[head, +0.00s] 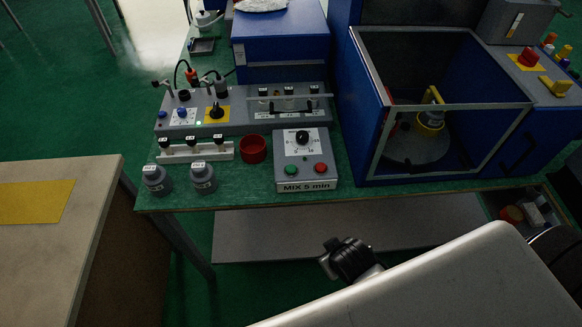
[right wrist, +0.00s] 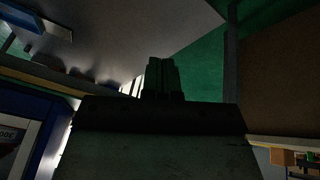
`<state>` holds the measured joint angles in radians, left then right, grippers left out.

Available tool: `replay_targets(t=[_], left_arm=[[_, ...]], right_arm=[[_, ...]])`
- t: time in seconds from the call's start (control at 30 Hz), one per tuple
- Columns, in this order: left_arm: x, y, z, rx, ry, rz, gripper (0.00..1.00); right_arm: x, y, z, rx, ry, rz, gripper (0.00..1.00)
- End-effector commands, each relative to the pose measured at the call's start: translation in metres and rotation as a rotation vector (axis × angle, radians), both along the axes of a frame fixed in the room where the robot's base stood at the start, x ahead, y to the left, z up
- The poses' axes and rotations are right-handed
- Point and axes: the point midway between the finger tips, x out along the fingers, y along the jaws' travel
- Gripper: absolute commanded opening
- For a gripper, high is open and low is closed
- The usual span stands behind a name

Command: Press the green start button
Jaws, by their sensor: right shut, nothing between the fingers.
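The green start button (head: 292,170) is on the front left of a grey control box (head: 306,150) labelled "MIX 5 min", near the bench's front edge. A red button (head: 320,168) sits to its right, and a black dial (head: 302,137) above them. My right gripper (head: 338,258) is in front of the bench, below the box in the head view and apart from it. Its fingers show closed together and empty in the right wrist view (right wrist: 162,76). The button is not recognisable in the right wrist view. My left gripper is not in view.
A red cup (head: 252,149) and two grey bottles (head: 203,178) stand left of the box. A blue open-fronted machine (head: 365,120) stands close on its right. The bench's front edge (head: 240,207) lies between my gripper and the box. A beige table (head: 95,215) is at left.

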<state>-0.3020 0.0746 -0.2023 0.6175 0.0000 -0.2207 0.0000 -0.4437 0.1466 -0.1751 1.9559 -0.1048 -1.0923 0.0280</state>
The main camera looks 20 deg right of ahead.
Motion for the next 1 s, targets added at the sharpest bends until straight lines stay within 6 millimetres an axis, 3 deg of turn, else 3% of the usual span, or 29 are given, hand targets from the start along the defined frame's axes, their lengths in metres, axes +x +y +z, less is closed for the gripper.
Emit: replay_targets(t=[0.1,0.43,0.57,0.7,0.83,1.0], left_arm=[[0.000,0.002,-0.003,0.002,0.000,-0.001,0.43],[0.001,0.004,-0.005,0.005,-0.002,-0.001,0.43],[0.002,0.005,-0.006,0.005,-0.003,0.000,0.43],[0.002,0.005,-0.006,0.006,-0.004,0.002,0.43],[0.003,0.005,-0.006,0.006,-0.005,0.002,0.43],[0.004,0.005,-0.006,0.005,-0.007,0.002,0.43]], right_arm=[[0.035,-0.006,0.052,-0.065,-0.167,0.024,0.00],[0.129,-0.003,0.188,-0.297,-0.756,0.180,0.00],[0.157,0.014,0.244,-0.405,-1.026,0.319,0.00],[0.178,0.048,0.299,-0.547,-1.329,0.568,0.00],[0.184,0.085,0.325,-0.686,-1.535,0.888,0.00],[0.187,0.118,0.317,-0.870,-1.621,1.387,0.00]])
